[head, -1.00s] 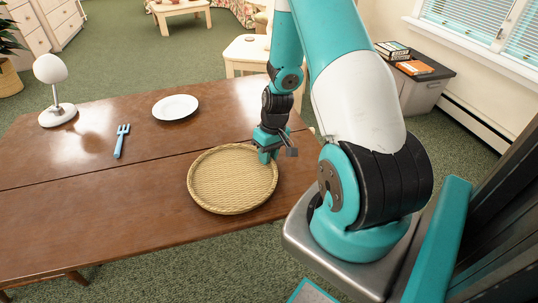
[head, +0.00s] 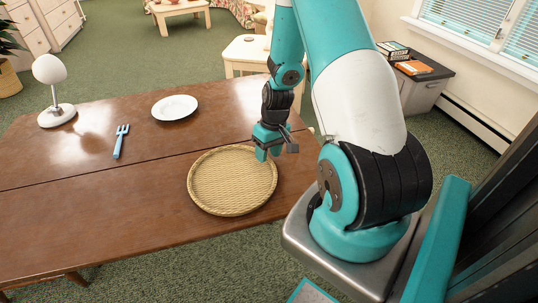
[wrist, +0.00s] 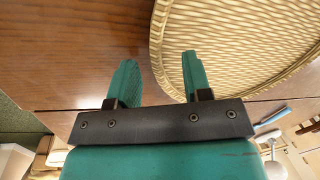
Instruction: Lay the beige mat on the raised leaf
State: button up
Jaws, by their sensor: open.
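The beige mat (head: 232,182) is a round woven disc with a raised braided rim. It lies flat on the near leaf (head: 95,225) of the brown wooden table, its far edge close to the seam. The mat also shows at the upper right of the wrist view (wrist: 235,45). My gripper (head: 268,154) is open and empty just above the mat's far right edge. In the wrist view, my gripper (wrist: 160,62) has one finger over bare wood and the other over the mat's rim. No gap in height between the near leaf and the rest of the tabletop is visible.
A white plate (head: 175,107), a blue fork (head: 121,141) and a white lamp (head: 55,90) stand on the table's far part. The near leaf left of the mat is clear. A pale side table (head: 245,55) stands behind.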

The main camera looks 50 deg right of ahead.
notch_tip(320, 180, up, 10)
jog(key=d, duration=0.2)
jog(key=w+a+r+n, duration=0.2)
jog(key=a+r, duration=0.3)
jog(key=a, duration=0.3)
jog(key=s+a+r+n+y, duration=0.1)
jog(key=a+r+n, duration=0.1)
jog(key=a+r, duration=0.35)
jog(key=s+a+r+n, duration=0.1)
jog(key=a+r, duration=0.1)
jog(key=a, duration=0.6)
jog(key=s+a+r+n+y, duration=0.1)
jog(key=s+a+r+n, duration=0.3)
jog(key=s+a, duration=0.8)
jog(key=shift+s+r, duration=0.55)
jog(key=shift+r, duration=0.35)
